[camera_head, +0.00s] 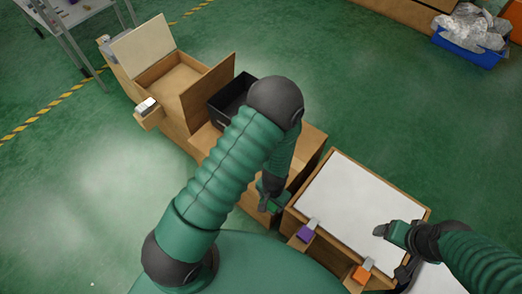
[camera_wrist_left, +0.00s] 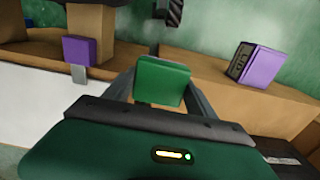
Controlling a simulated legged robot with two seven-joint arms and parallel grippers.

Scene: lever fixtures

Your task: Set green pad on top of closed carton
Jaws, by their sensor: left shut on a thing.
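The green pad (camera_wrist_left: 162,82) is held between the fingers of my left gripper (camera_wrist_left: 160,92), which is shut on it. In the head view a bit of the green pad (camera_head: 273,208) shows below my left gripper (camera_head: 268,200), over the front edge of a wooden bench. A small purple box with a printed label (camera_wrist_left: 257,66) stands on a wooden surface at the right of the wrist view. I cannot tell whether it is the carton; my arm likely hides it in the head view. My right gripper (camera_head: 384,231) is over the white-topped wooden unit (camera_head: 350,195), its jaw opening unclear.
A purple lever block (camera_head: 305,233) and an orange one (camera_head: 361,273) sit at the white-topped unit's front edge. A black bin (camera_head: 230,97) stands behind my left arm. An open wooden box (camera_head: 170,82) with raised panels is at upper left.

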